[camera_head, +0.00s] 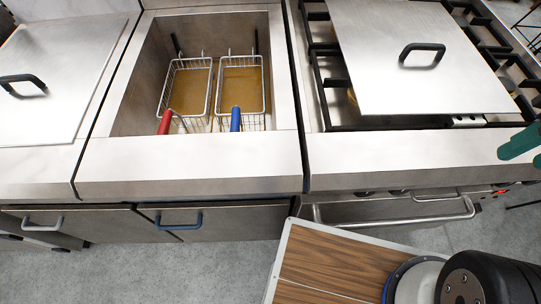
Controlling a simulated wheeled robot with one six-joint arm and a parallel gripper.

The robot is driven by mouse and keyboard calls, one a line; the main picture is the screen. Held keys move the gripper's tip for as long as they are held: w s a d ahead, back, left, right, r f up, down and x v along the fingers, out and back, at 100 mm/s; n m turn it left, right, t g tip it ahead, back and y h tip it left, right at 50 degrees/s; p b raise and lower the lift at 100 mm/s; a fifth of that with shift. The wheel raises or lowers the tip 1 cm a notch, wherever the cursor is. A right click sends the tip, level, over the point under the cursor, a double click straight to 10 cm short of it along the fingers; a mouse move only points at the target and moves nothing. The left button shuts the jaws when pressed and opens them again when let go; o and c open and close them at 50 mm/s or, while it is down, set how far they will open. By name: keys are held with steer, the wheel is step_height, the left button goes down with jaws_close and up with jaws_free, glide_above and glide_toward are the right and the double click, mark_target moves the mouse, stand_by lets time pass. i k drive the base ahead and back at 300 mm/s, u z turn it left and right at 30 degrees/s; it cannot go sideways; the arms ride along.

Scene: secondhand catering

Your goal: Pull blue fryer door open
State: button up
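The fryer door (245,222) is a grey metal front under the fryer, with a blue bar handle (180,225) at its upper left. It looks shut, in line with the neighbouring front. A teal piece (518,143) at the right edge appears to be part of my gripper, cut off by the frame. It is over the right end of the range front, far to the right of the blue handle and apart from it. Whether it is open or shut does not show.
The fryer well (121,115) holds two wire baskets, one red-handled, one blue-handled. Left is another door with a grey handle (43,225). Right, a range has a metal cover (400,75) and an oven bar handle (400,220). Grey floor (180,275) before the fryer is clear.

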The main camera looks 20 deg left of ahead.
mark_target(257, 221)
steer(key=z, duration=0.25)
steer(key=k, duration=0.2)
steer(key=u, duration=1.7)
steer(key=k, duration=0.9)
steer(key=u, duration=0.35)
